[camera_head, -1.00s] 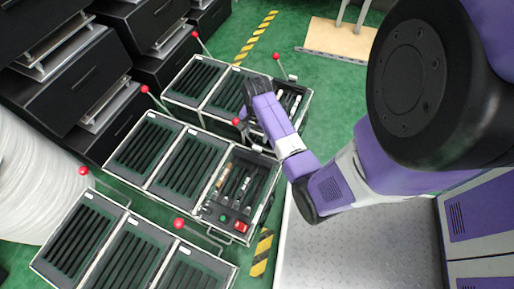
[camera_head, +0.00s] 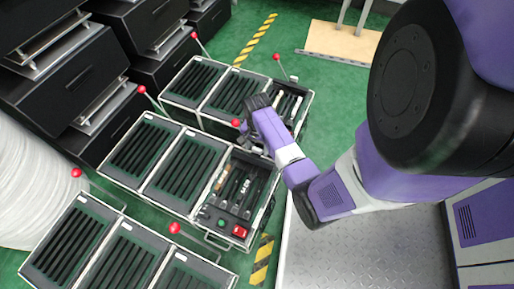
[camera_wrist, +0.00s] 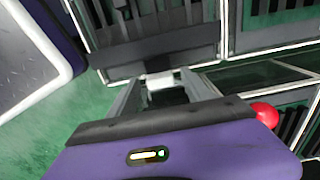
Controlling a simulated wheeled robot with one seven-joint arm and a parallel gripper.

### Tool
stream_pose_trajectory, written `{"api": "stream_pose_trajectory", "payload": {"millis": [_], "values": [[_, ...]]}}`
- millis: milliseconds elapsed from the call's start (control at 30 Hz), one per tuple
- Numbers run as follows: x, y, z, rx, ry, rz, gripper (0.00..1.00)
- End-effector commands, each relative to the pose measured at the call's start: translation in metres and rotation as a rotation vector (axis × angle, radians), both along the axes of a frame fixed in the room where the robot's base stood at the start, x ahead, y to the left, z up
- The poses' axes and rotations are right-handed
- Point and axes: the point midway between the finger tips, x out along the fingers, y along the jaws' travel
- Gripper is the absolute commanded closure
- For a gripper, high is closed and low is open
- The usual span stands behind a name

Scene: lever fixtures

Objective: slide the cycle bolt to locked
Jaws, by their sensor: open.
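My gripper (camera_head: 258,103) hangs over the right end of the farther case, beside the gap to the middle case, in the head view. In the wrist view its two grey fingers (camera_wrist: 160,90) are apart. A small pale block (camera_wrist: 160,80) shows between the fingertips, close to a case's edge; I cannot tell whether it is touched or is the cycle bolt. The middle case (camera_head: 165,203) carries a dark control panel (camera_head: 236,197) with slots, a green button (camera_head: 221,222) and a red switch (camera_head: 239,231). I cannot pick out the bolt for certain in either view.
Red-balled levers stand by the cases; one ball (camera_head: 236,123) is close to my gripper and a red ball (camera_wrist: 265,114) shows right of the fingers in the wrist view. A front case (camera_head: 85,270) stands nearer. Green floor (camera_head: 335,95) is open at the right.

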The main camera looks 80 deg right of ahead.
Motion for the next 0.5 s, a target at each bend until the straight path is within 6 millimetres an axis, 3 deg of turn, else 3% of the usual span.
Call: {"api": "stream_pose_trajectory", "payload": {"millis": [67,300,500], "values": [[0.0001,-0.0001,0.0002,0.000,0.000,0.000,0.50],[0.0001,0.0000,0.0003,0.000,0.000,0.000,0.97],[0.0000,0.0000,0.0003,0.000,0.000,0.000,1.00]]}}
